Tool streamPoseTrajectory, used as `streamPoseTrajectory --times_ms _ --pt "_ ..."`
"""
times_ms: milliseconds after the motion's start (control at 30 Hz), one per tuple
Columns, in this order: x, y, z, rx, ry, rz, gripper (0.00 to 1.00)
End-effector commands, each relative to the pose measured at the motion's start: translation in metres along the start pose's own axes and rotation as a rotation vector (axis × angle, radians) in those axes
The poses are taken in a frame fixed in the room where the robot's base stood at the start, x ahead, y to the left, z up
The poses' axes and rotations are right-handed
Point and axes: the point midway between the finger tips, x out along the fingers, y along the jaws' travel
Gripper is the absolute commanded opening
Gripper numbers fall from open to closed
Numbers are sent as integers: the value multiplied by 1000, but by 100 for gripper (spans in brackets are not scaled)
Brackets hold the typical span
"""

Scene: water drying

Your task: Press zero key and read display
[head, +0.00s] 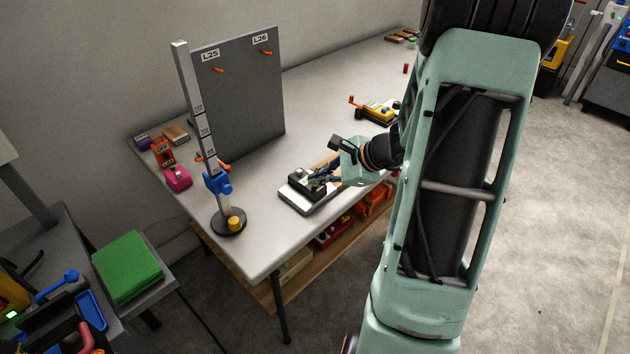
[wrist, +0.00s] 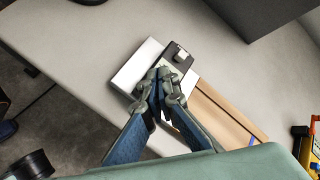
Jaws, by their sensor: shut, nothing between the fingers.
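A small device with a black body (head: 302,184) sits on a white base (head: 296,205) near the front edge of the grey table. In the wrist view its black body (wrist: 178,52) carries a small light square piece (wrist: 181,55), and the white base (wrist: 136,66) shows on the left. My gripper (head: 319,181) is shut and empty, with its fingertips over the device. In the wrist view my gripper (wrist: 160,76) covers part of the device. I cannot tell whether the tips touch it. Zero key and display reading cannot be made out.
A wooden board (wrist: 222,115) lies right beside the device in the wrist view. A stand with a blue clamp (head: 217,183) and a grey panel (head: 240,95) stand to the left. A yellow tool (head: 378,111) lies farther back. The table between panel and device is clear.

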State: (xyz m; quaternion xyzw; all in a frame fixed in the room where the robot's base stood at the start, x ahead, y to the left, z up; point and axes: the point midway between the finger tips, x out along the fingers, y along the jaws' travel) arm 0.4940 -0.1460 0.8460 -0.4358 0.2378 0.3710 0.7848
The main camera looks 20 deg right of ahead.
Motion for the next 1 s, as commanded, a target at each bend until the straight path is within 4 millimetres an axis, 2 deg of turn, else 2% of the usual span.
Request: streamPoseTrajectory --times_ms 333,1000 --pt "1 1 -1 0 0 0 0" --pt "-9 -7 6 0 0 0 0"
